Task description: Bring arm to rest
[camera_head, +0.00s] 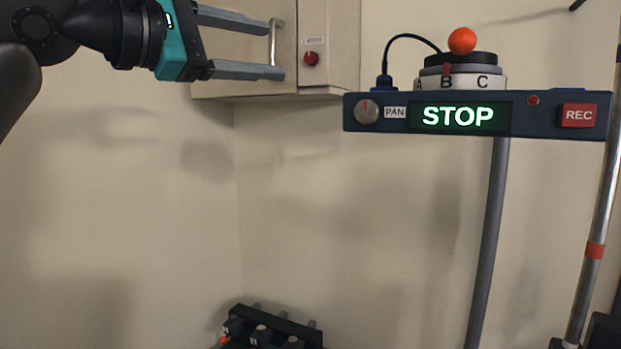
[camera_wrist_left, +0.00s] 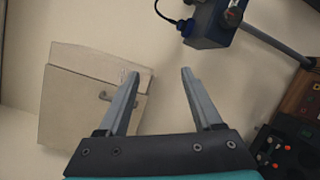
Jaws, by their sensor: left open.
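My left gripper (camera_head: 277,48) reaches in from the upper left of the head view, roughly level. Its two grey fingers are wide apart with nothing between them. A beige wall cabinet (camera_head: 330,45) with a metal handle (camera_head: 272,42) lies behind the fingers in the head view. My right gripper is not in view.
A blue panel (camera_head: 390,112) with a lit STOP display (camera_head: 460,117), a REC button (camera_head: 578,115) and an orange-topped dial (camera_head: 462,41) stands right of the gripper on a grey post (camera_head: 490,230). A dark rack (camera_head: 272,326) sits low. Bare wall surrounds the middle.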

